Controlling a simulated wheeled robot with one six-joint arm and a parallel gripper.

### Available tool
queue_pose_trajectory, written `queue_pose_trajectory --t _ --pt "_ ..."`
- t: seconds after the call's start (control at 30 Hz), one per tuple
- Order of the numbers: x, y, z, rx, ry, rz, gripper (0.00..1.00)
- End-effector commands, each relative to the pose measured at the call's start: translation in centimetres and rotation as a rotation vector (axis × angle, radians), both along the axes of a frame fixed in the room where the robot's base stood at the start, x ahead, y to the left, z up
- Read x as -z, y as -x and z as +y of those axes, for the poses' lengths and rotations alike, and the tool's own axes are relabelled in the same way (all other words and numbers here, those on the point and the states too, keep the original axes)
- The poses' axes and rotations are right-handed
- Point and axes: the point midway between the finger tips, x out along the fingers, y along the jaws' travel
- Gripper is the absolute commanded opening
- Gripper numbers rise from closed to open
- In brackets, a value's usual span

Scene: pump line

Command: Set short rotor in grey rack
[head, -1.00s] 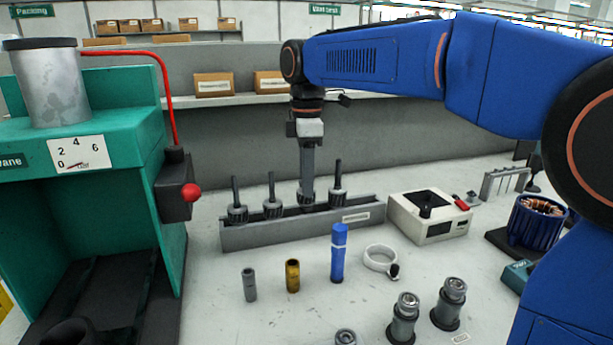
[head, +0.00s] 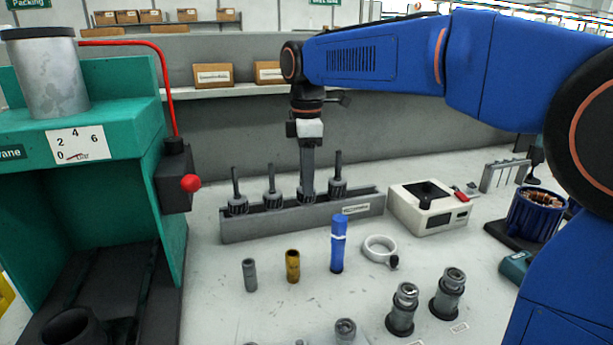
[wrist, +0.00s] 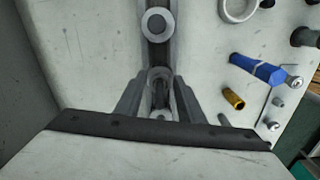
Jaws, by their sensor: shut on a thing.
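The grey rack (head: 290,222) is a long trough on the table, and dark rotors with upright shafts stand along it. Two rotors (head: 237,204) (head: 272,198) stand left of my gripper and one (head: 338,186) stands right of it. My gripper (head: 307,180) points straight down over the rack and is shut on a rotor (head: 306,196), whose shaft is mostly hidden by the fingers. The held rotor is upright and low at the trough; I cannot tell whether it touches the bottom. The wrist view shows it between the fingers (wrist: 160,95), with a neighbouring rotor (wrist: 157,23) beyond.
A blue cylinder (head: 338,245), a brass sleeve (head: 292,266), a grey sleeve (head: 250,275) and a white ring clamp (head: 379,250) stand in front of the rack. A white box device (head: 428,208) is close to its right end. A green press (head: 90,150) stands at left.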

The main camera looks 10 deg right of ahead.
Motion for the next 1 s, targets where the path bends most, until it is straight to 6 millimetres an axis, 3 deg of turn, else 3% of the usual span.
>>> queue_pose_trajectory --t 0.23,0.27,0.33,0.53,0.6,1.0 --pt "-0.04 -0.01 0.0 0.0 -0.001 -0.001 0.0" --pt "-0.04 -0.01 0.0 0.0 -0.001 -0.001 0.4" --pt "-0.03 -0.01 0.0 0.0 -0.001 -0.001 0.57" --pt "-0.01 -0.01 0.0 0.0 0.0 -0.001 0.57" --pt "0.05 -0.01 0.01 0.0 0.0 0.0 0.66" --pt "-0.56 -0.06 0.02 0.0 -0.001 -0.002 0.66"
